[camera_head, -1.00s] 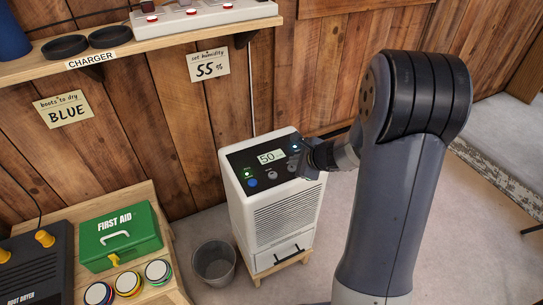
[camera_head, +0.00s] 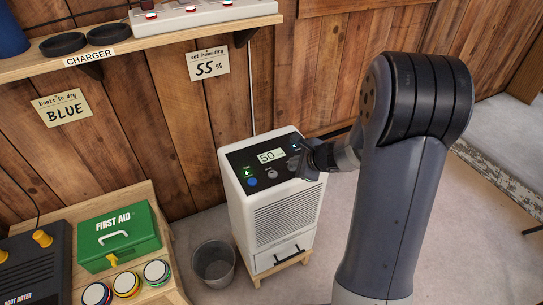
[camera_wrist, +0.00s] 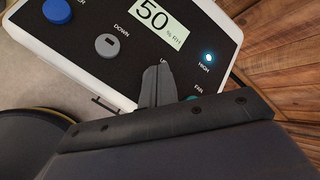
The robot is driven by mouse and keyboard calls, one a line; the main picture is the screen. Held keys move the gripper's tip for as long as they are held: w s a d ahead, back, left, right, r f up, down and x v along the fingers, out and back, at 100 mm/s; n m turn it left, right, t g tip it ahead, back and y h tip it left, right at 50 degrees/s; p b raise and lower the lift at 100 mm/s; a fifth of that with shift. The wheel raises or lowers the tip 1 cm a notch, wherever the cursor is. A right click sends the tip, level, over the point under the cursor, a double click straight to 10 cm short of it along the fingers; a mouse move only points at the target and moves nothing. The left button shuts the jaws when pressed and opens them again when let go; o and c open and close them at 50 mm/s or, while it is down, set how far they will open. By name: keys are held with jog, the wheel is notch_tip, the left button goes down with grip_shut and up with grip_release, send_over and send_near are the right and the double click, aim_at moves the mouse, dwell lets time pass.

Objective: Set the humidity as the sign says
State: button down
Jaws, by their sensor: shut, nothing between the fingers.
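The humidity sign (camera_head: 208,63) on the plank wall reads "set humidity 55 %". The white dehumidifier (camera_head: 275,220) stands below it, with a black panel on top. Its display (camera_head: 270,156) reads 50, and in the wrist view the display (camera_wrist: 163,22) reads 50 % RH. The grey DOWN button (camera_wrist: 107,45) and a blue button (camera_wrist: 57,11) show clear of my gripper. My gripper (camera_wrist: 157,70) is shut and empty, its tips at the UP label. The UP button is hidden behind the fingers; I cannot tell whether they touch it. A light by HIGH (camera_wrist: 208,57) glows.
A grey bin (camera_head: 213,262) stands left of the dehumidifier. A low bench at the left holds a green first aid box (camera_head: 118,238) and a boot dryer (camera_head: 35,270). A shelf (camera_head: 190,32) with a charger runs above. The floor at right is open.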

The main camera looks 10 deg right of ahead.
aim_at(295, 169)
dwell(0.5)
jog(key=shift+r, duration=0.45)
jog(key=shift+p, duration=0.3)
notch_tip(295, 169, up, 6)
jog(key=p, duration=0.4)
jog(key=shift+p, duration=0.35)
jog(key=shift+f, duration=0.15)
